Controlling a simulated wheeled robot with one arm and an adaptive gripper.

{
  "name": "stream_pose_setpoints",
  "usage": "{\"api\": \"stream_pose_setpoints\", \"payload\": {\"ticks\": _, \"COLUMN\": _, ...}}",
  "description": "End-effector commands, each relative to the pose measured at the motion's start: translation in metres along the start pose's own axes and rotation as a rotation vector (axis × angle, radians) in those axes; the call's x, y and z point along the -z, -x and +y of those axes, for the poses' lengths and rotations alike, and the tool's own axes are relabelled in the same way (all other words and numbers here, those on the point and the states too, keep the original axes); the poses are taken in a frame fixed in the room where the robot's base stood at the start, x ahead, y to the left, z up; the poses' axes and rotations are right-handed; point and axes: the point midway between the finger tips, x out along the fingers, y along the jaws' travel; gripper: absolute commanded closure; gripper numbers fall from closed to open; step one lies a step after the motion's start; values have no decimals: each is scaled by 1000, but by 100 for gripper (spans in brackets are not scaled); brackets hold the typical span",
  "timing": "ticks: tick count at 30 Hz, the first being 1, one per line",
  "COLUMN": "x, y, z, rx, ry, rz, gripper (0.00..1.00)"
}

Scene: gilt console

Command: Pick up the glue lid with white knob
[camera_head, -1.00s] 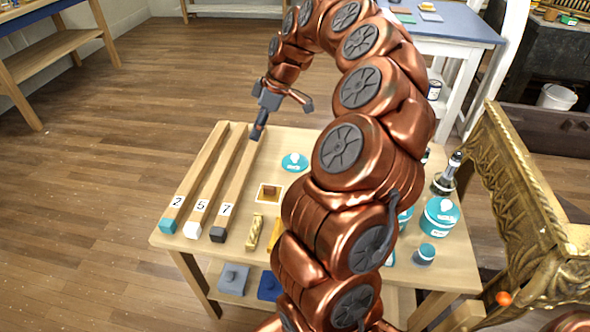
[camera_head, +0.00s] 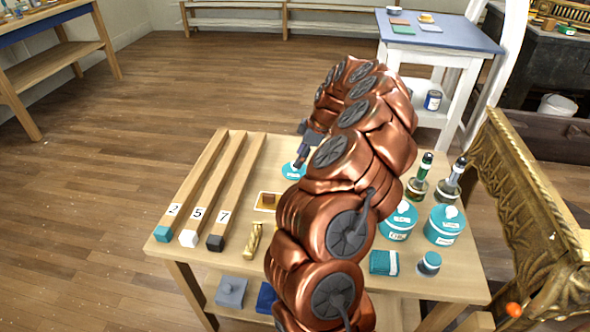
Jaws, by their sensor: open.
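The glue lid (camera_head: 291,171) is a flat teal disc lying near the back middle of the wooden table. Its white knob is mostly hidden now. My gripper (camera_head: 301,160) is over the lid, with a dark finger pointing down at it. The gripper is open, and part of it is hidden behind my copper arm. I cannot tell whether a finger touches the lid.
Three wooden bars marked 2, 5 and 7 (camera_head: 233,190) lie left. A gilt console (camera_head: 520,190) is beside the table. A blue-topped table (camera_head: 440,36) stands behind.

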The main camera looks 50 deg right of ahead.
Motion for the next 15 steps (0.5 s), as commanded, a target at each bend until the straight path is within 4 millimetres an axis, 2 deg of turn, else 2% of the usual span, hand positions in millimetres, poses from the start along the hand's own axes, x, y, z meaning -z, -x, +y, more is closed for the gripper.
{"api": "stream_pose_setpoints", "payload": {"ticks": 6, "x": 1, "y": -30, "z": -1, "rx": 2, "ry": 0, "rz": 0, "gripper": 43}}
{"api": "stream_pose_setpoints", "payload": {"ticks": 15, "x": 1, "y": -34, "z": 0, "rx": -1, "ry": 0, "rz": 0, "gripper": 45}}
